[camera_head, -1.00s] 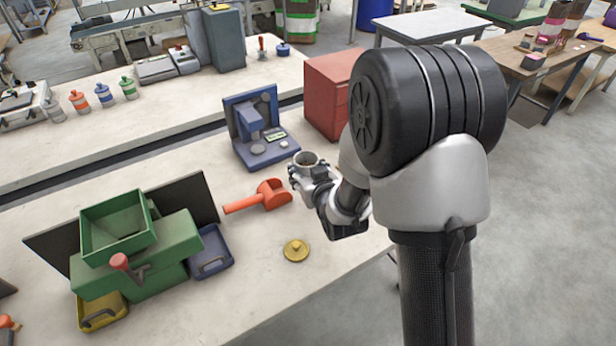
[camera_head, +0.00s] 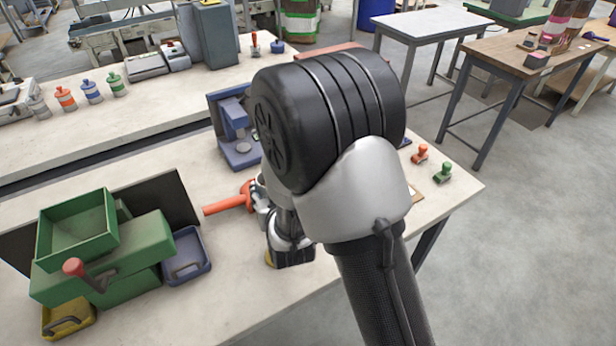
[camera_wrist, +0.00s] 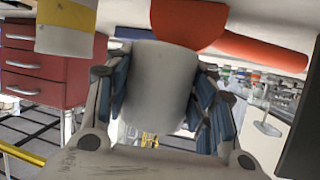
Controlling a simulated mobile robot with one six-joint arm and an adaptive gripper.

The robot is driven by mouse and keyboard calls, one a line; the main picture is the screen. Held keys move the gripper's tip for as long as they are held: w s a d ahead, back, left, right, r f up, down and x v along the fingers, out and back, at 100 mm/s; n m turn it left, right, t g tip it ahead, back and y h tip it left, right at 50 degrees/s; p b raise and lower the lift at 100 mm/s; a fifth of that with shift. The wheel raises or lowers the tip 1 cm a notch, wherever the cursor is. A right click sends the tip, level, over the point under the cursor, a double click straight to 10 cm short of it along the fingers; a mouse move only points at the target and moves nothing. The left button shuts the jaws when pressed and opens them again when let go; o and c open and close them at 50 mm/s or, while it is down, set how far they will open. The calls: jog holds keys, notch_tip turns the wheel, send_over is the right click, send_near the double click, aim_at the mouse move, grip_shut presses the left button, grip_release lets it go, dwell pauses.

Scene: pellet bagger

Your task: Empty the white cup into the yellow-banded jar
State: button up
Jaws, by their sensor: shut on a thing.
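My gripper (camera_wrist: 160,92) is shut on the white cup (camera_wrist: 158,75), its blue-padded fingers on either side in the wrist view. What is inside the cup cannot be seen. The yellow-banded jar (camera_wrist: 66,14) shows in part at the top left of the wrist view, apart from the cup and cut off by the frame edge. Only part of my gripper's wrist shows there, beside the orange scoop.
The orange scoop (camera_head: 228,204) lies close by my gripper. A blue device (camera_head: 236,135) stands behind it. A green machine (camera_head: 95,250) with a blue tray (camera_head: 187,262) is at the left. Small orange (camera_head: 420,154) and green (camera_head: 442,173) items lie at the table's right end.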

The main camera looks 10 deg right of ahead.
jog(key=shift+w+d+r+m+y, duration=0.15)
jog(key=shift+d+r+m+y, duration=0.15)
jog(key=shift+d+m, duration=0.2)
jog(key=shift+w+d+f+m+g+y, duration=0.15)
jog(key=shift+d+f+m+g+y, duration=0.25)
jog(key=shift+d+f+m+y, duration=0.15)
jog(key=d+r+m+y+p, duration=0.1)
jog(key=p, duration=0.1)
jog(key=r+m+y+p, duration=0.2)
jog(key=p, duration=0.1)
jog(key=d+r+m+g+y+p, duration=0.1)
jog(key=r+m+p, duration=0.1)
jog(key=p, duration=0.1)
jog(key=shift+w+d+r+y, duration=0.15)
jog(key=shift+w+d+y, duration=0.15)
jog(key=shift+w, duration=0.1)
jog(key=shift+d+f+m+y, duration=0.15)
jog(key=shift+f+m+y, duration=0.25)
jog(key=shift+m, duration=0.35)
dwell(0.3)
jog(key=shift+w+d+r+m+y, duration=0.25)
jog(key=shift+d+r+m+y, duration=0.15)
jog(key=shift+d+m+y, duration=0.2)
dwell(0.6)
